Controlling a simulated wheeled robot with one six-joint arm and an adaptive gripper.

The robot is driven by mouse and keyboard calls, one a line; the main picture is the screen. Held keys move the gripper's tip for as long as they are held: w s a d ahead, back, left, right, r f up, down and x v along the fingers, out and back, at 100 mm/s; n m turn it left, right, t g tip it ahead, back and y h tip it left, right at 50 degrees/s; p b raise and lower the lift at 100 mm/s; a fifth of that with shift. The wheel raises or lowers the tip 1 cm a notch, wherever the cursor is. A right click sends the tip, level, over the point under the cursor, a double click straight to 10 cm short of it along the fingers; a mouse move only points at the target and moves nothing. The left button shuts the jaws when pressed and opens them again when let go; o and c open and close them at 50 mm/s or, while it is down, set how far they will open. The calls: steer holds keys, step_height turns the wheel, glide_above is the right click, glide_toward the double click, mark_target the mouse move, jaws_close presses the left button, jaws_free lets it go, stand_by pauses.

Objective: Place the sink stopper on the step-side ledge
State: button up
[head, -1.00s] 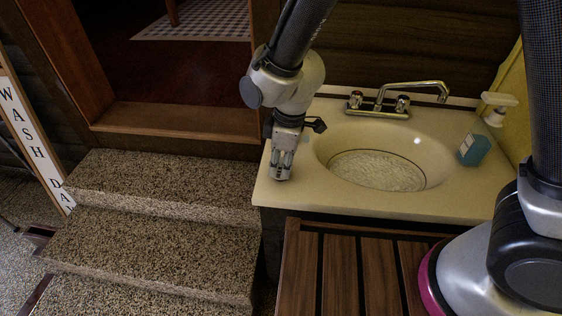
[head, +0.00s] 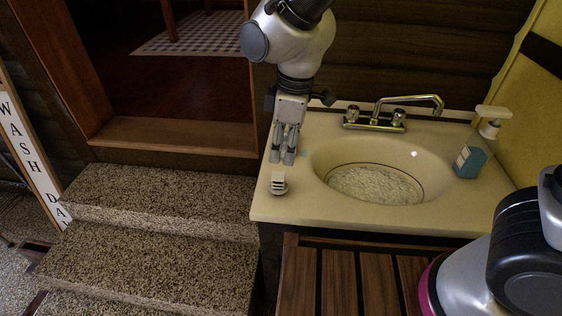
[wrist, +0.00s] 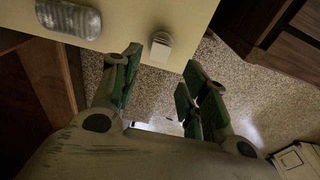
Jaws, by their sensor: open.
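The sink stopper (head: 278,184) is a small pale piece with dark slots. It sits on the cream ledge (head: 262,209) at the left side of the sink, beside the steps, near the ledge's front left corner. It also shows in the wrist view (wrist: 161,46), on the ledge near its edge. My gripper (head: 283,160) is open and empty, just behind and above the stopper in the head view, apart from it. In the wrist view its green-padded fingers (wrist: 160,90) are spread, with the stopper beyond them.
The sink basin (head: 375,184) is right of the stopper, with a faucet (head: 375,122) behind and a blue soap bottle (head: 471,159) at the right. Speckled steps (head: 160,195) lie left, below the ledge. A grey oblong item (wrist: 68,18) lies on the ledge in the wrist view.

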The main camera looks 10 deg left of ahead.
steer(key=shift+d+r, duration=0.1)
steer(key=shift+r, duration=0.7)
steer(key=w+d+r+m+t, duration=0.1)
steer(key=w+d+r+m, duration=0.3)
steer(key=d, duration=0.5)
steer(key=w+d+r+m+t, duration=0.1)
steer(key=d+r+m, duration=0.3)
steer(key=d, duration=0.6)
steer(key=s+d+r+m, duration=0.2)
steer(key=s+d+m, duration=0.1)
steer(key=d, duration=0.4)
steer(key=s+d+r+m+t+h, duration=0.1)
steer(key=s+d+r+m, duration=0.1)
steer(key=d, duration=0.6)
steer(key=s+d+r+m+t, duration=0.1)
steer(key=s+d+r+m, duration=0.1)
steer(key=s+d+m, duration=0.3)
steer(key=shift+s+d, duration=0.8)
steer(key=shift+d, duration=0.4)
